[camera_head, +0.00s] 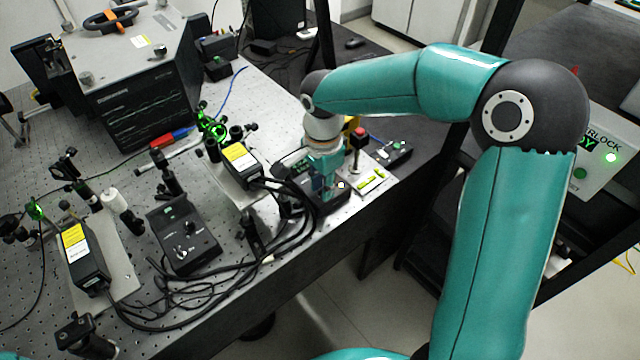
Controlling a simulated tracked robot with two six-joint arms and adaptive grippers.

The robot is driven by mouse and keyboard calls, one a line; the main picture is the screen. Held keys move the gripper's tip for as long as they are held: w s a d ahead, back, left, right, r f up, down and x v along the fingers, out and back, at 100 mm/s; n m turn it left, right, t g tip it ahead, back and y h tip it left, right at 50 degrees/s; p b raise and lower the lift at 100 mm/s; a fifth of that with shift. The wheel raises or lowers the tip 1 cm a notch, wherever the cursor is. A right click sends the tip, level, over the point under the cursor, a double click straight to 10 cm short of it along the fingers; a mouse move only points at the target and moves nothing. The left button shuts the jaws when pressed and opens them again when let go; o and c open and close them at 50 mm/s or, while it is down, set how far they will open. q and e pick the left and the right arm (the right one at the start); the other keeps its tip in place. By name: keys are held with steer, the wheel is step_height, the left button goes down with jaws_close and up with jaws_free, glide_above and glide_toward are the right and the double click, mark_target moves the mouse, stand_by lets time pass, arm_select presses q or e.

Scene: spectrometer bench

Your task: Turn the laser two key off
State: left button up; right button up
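My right arm reaches in from the right, and my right gripper (326,188) points down at a black control box (328,205) near the table's front edge. The gripper covers most of this box, and its key is hidden. I cannot tell whether the fingers are open or shut, or touching a key. A small light shows on the box beside the fingers. A second black control box (185,240) with a silver key switch (181,253) stands further left. No label tells me which box is laser two. My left gripper is not in view.
Two laser heads with yellow labels, one at the left (85,258) and one in the middle (241,160), stand on the perforated table. Black cables (215,285) loop between them. A red button (359,135) stands just right of my gripper. An interlock box (590,160) is far right.

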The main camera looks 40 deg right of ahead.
jaws_close()
steer(key=shift+a, duration=0.15)
